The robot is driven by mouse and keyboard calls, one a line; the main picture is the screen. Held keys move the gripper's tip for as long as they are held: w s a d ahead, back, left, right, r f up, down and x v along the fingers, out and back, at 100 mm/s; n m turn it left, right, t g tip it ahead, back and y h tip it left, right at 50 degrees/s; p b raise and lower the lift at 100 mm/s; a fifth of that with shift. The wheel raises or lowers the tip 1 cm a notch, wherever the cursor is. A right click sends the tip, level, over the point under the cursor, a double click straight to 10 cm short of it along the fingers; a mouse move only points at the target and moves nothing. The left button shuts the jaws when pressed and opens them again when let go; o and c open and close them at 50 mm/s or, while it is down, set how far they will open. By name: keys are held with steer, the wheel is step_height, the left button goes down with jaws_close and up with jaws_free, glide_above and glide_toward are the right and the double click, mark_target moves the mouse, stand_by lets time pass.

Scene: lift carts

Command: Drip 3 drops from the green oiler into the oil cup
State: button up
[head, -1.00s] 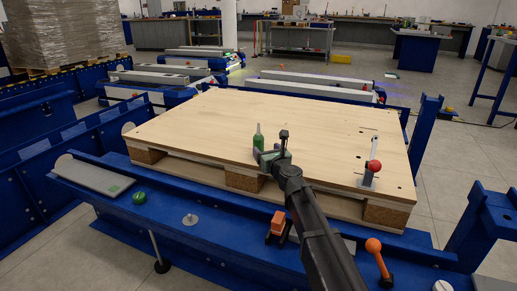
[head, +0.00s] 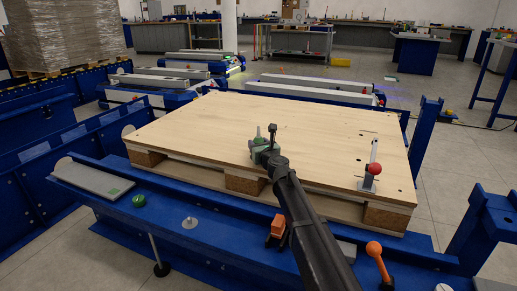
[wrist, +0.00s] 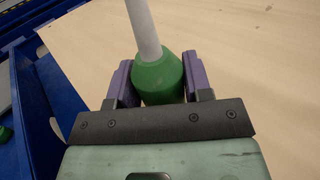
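The green oiler (wrist: 160,78), a green body with a pale grey spout, stands between the purple finger pads of my gripper (wrist: 158,82) in the wrist view. The pads meet its body on both sides with no clear gap, so my gripper looks shut on it. In the head view my gripper (head: 262,145) is over the wooden board, near its front edge, and hides most of the oiler (head: 258,131). I cannot see whether the oiler's base touches the board. I cannot tell for sure which thing is the oil cup; a small metal disc (head: 190,221) sits on the blue frame.
The wooden board (head: 215,130) is largely clear. A red-knobbed lever (head: 374,169) stands at its right. A green knob (head: 139,199), an orange block (head: 278,224) and an orange-balled lever (head: 374,248) are along the blue front beam (head: 215,233). Blue posts rise at the right.

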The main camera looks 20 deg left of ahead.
steer(key=c, duration=0.5)
steer(key=shift+o, duration=0.2)
step_height(320, 180, up, 20)
steer(key=p, duration=2)
step_height(320, 180, up, 37)
steer(key=p, duration=3.7)
step_height(320, 180, down, 37)
steer(key=b, duration=3.7)
